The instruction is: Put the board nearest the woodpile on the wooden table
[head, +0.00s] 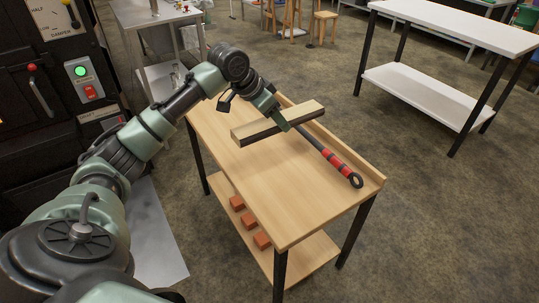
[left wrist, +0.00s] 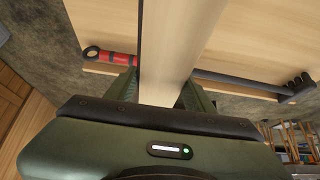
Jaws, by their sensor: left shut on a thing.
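My left gripper (head: 284,121) is shut on a pale wooden board (head: 262,128) with a dark long side. It holds the board across the upper part of the wooden table (head: 240,172). In the left wrist view the board (left wrist: 185,40) runs between the two fingers and away over the tabletop (left wrist: 250,45). Whether the board touches the tabletop or hangs just above it, I cannot tell. The woodpile is not in view. My right gripper is not in view.
A long dark tool with a red grip (head: 334,161) lies along the table's raised right edge. Several orange blocks (head: 248,221) sit on the lower shelf. A white table (head: 455,22) stands back right. A dark machine (head: 35,95) stands left. The table's near half is clear.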

